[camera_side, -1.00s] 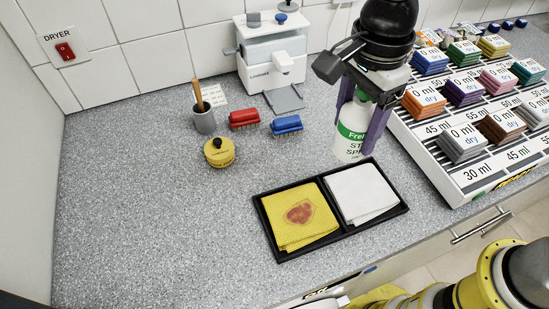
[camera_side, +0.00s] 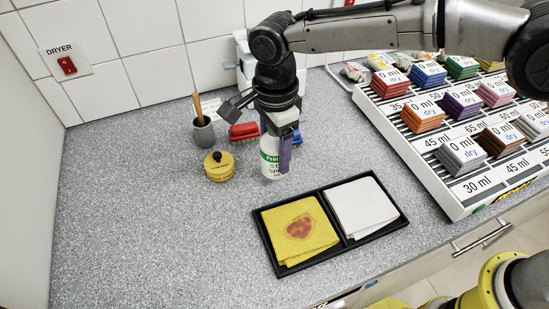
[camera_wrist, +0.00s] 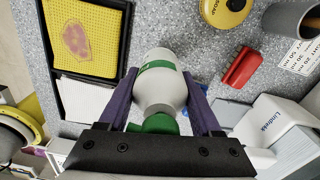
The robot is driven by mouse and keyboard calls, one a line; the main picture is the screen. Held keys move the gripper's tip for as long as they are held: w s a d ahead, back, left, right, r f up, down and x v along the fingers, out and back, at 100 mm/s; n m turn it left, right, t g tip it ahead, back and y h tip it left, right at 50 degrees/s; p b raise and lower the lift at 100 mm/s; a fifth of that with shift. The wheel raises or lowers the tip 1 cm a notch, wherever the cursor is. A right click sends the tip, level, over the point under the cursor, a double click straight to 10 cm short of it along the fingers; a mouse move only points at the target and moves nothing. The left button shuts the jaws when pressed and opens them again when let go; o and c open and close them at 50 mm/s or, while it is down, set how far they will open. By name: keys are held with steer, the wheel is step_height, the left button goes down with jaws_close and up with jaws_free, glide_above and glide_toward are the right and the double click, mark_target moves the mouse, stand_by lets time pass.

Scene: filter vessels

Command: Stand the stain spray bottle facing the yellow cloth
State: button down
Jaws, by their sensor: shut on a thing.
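The stain spray bottle (camera_side: 270,158) is white with a green label band and is upright in the side view. My gripper (camera_side: 283,150) is shut on it from above, its purple fingers on either side. In the wrist view the bottle (camera_wrist: 158,85) sits between the fingers, its green top near the palm. The bottle is behind the tray; whether its base touches the counter is hard to tell. The yellow cloth (camera_side: 299,229), with a reddish stain, lies in the left compartment of a black tray (camera_side: 344,242). A white cloth (camera_side: 362,207) lies in the right compartment.
A yellow round tin (camera_side: 219,166), a grey cup (camera_side: 203,132) and a red brush (camera_side: 243,131) stand close left of the bottle. A white machine stands behind my arm. A rack (camera_side: 440,190) of coloured cloth stacks is at right. The left counter is clear.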

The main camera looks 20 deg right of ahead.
mark_target(275, 162)
steer(key=shift+w+a+f, duration=0.1)
steer(key=shift+f, duration=1.5)
steer(key=shift+f, duration=0.1)
steer(key=shift+c, duration=0.3)
jaws_free()
steer(key=shift+f, duration=0.1)
